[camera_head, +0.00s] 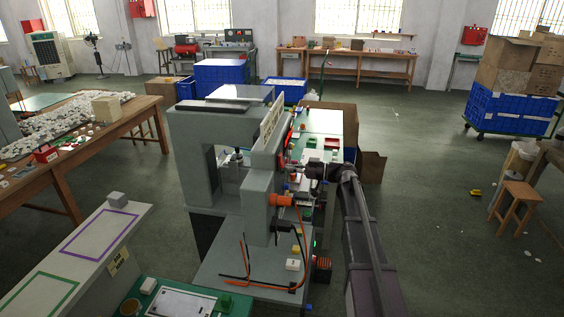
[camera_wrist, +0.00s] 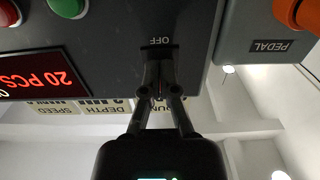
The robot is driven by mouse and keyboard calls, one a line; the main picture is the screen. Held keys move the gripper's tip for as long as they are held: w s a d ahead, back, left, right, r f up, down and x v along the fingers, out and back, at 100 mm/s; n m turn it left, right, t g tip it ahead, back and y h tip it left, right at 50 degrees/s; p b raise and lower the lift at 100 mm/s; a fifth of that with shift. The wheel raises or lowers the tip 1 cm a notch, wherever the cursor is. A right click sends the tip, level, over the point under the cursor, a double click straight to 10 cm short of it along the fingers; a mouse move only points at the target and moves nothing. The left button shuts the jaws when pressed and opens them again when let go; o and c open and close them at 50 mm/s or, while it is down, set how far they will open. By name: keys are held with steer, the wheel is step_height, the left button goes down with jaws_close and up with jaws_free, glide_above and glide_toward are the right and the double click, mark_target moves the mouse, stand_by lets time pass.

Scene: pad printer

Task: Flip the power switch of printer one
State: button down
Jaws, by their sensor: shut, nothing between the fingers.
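A grey pad printer (camera_head: 210,125) stands in the middle of the head view, with my arm reaching to its right side. In the wrist view the picture is upside down and shows the printer's dark control panel (camera_wrist: 105,30) close up. My gripper (camera_wrist: 158,62) is shut and empty, its fingertips at the panel just by an OFF label (camera_wrist: 158,41). I see no switch there; the fingers may hide it. I cannot tell whether the fingertips touch the panel. In the head view the gripper's tip is small and unclear beside the printer.
A red display (camera_wrist: 45,78) reading 20 PCS, a green button (camera_wrist: 67,5) and a red button (camera_wrist: 8,12) are on the panel. A grey PEDAL box (camera_wrist: 265,35) with an orange plug is beside it. A wooden table (camera_head: 115,130) stands left; open floor (camera_head: 425,170) lies right.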

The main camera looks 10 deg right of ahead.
steer(key=shift+w+a, duration=0.15)
steer(key=shift+a, duration=0.25)
steer(key=shift+v, duration=2)
steer(key=v, duration=1.2)
